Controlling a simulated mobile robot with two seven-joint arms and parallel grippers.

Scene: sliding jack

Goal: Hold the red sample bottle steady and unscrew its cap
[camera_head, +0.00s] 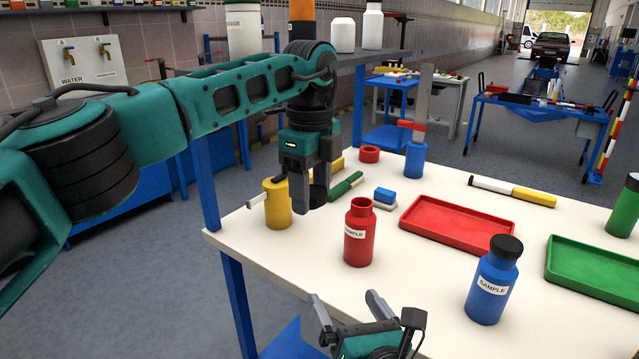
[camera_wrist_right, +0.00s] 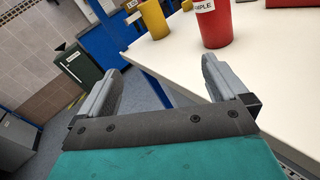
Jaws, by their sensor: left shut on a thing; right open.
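The red sample bottle (camera_head: 359,235) stands upright on the white table with its open neck bare. Its lower part also shows in the right wrist view (camera_wrist_right: 216,27). My left gripper (camera_head: 308,197) is shut on a small black cap (camera_head: 319,194); fingers partly hide the cap. It is held above the table, up and to the left of the bottle, apart from it. My right gripper (camera_head: 347,304) is open and empty at the table's near edge, in front of the bottle and not touching it. Its spread fingers also show in the wrist view (camera_wrist_right: 162,78).
A yellow mug (camera_head: 277,208) stands left of the bottle. A blue sample bottle (camera_head: 491,285) with a black cap stands to the right. The table between both bottles is clear.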

